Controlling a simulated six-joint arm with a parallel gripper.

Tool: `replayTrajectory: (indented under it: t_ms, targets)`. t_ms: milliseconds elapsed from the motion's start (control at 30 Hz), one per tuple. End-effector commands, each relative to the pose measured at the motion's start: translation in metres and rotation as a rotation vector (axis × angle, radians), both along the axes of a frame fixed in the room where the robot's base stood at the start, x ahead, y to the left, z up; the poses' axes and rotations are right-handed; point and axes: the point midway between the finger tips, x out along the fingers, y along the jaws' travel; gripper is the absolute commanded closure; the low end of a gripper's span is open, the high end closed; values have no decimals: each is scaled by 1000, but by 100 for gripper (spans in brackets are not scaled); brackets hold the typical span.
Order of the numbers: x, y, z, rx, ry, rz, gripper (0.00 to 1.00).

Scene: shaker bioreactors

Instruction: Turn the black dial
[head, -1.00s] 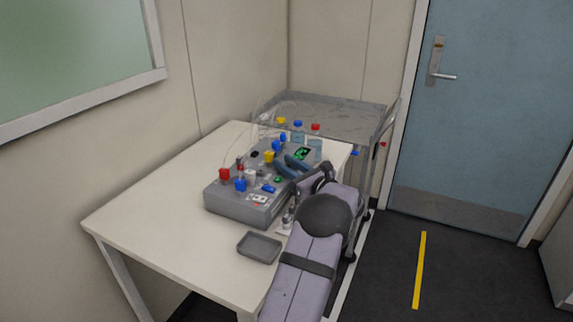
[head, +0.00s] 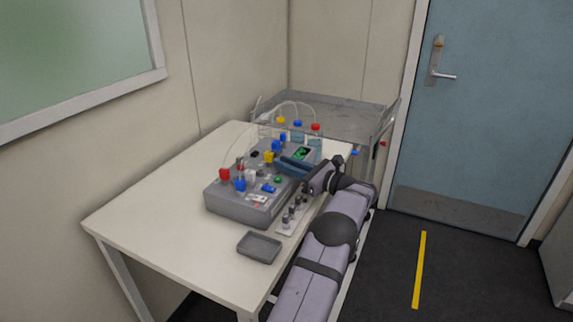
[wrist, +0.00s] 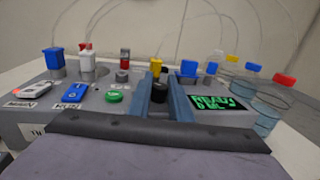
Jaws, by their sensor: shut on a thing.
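The black dial (wrist: 159,94) stands on the top of the grey bioreactor unit (wrist: 40,118), between my blue fingers in the wrist view. My gripper (wrist: 161,88) is shut on it, with one finger on each side. In the head view my gripper (head: 294,165) reaches low over the right side of the unit (head: 240,207), and its fingers hide the dial there. The dial's turn angle cannot be read.
Beside the fingers are a green button (wrist: 114,96), a blue switch (wrist: 75,92) and a screen (wrist: 217,102) with green text. Colour-capped bottles (head: 315,143) and thin tubes stand behind. A grey tray (head: 259,247) lies on the white table (head: 150,215), whose left side is clear.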

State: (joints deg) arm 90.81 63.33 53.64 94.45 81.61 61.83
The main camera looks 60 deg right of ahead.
Motion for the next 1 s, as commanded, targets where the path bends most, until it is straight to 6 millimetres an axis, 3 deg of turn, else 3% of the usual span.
replayTrajectory:
  t_ms: [367,400,467,800,1000]
  targets:
    - [0,0,3,-6,1,9,100]
    - [0,0,3,-6,1,8,75]
    - [0,0,3,-6,1,8,63]
    - [-2,0,1,-3,3,8,63]
    - [-20,3,0,-2,2,6,63]
